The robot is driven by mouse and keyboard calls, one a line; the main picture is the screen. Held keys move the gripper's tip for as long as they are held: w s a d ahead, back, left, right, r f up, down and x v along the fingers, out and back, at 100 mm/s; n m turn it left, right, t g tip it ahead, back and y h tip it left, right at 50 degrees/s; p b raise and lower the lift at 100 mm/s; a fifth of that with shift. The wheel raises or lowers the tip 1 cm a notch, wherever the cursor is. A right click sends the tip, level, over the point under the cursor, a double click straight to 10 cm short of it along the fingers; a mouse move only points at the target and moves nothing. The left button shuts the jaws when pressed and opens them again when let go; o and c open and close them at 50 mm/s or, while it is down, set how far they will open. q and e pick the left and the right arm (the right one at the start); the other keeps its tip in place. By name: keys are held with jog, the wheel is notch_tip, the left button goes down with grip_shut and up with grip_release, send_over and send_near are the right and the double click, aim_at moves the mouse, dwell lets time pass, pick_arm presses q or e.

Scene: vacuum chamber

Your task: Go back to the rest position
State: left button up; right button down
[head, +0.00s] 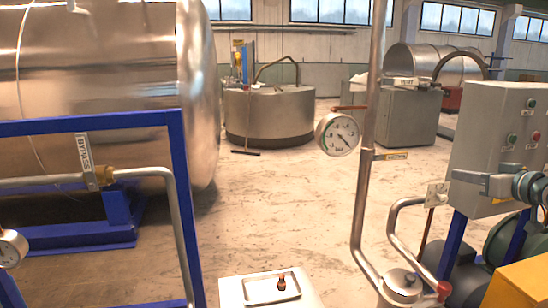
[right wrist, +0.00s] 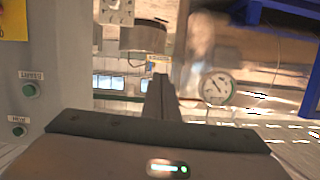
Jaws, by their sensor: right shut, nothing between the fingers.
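My right gripper (head: 457,177) is in front of the grey control box (head: 497,130) at the right of the head view, with its fingers pointing left. In the right wrist view its fingers (right wrist: 160,82) are together and empty. No object is held. A small white plate (head: 437,193) on the pipework is just left of and below the fingertips; I cannot tell how far apart they are in depth. My left gripper is not in view.
A vertical pipe (head: 366,170) with a round gauge (head: 338,134) stands left of the right gripper. A blue frame (head: 180,180) with a pipe and a large steel tank (head: 110,60) fill the left. A shallow tray (head: 268,290) is at bottom centre. The middle floor is clear.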

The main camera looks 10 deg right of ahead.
jog(key=s+a+f+n+g, duration=0.1)
jog(key=s+a+f+g, duration=0.15)
jog(key=a+f, duration=0.65)
jog(key=s+a+f+g, duration=0.2)
jog(key=s+a+f, duration=0.15)
jog(key=f, duration=1.15)
jog(key=s+a+f+n+g, duration=0.15)
jog(key=s+a+f, duration=0.35)
jog(key=f, duration=0.7)
jog(key=s+a+f+g, duration=0.3)
jog(key=s+a+f, duration=0.75)
jog(key=s, duration=0.35)
jog(key=s+a+f+m+g+h, duration=0.1)
jog(key=s+a+f, duration=0.15)
jog(key=s, duration=0.65)
jog(key=s+a+f+g, duration=0.15)
jog(key=s+a, duration=0.25)
jog(key=s, duration=0.4)
notch_tip(320, 180, down, 32)
jog(key=s+g+b, duration=0.1)
jog(key=g+b, duration=0.1)
jog(key=b, duration=0.2)
jog(key=s+d+f+b, duration=0.3)
jog(key=s+f+b, duration=0.1)
jog(key=s+f, duration=1.4)
notch_tip(320, 180, down, 3)
jog(key=shift+d+f+g+h, duration=0.15)
jog(key=shift+d+g+h, duration=0.05)
jog(key=shift+g+h, duration=0.15)
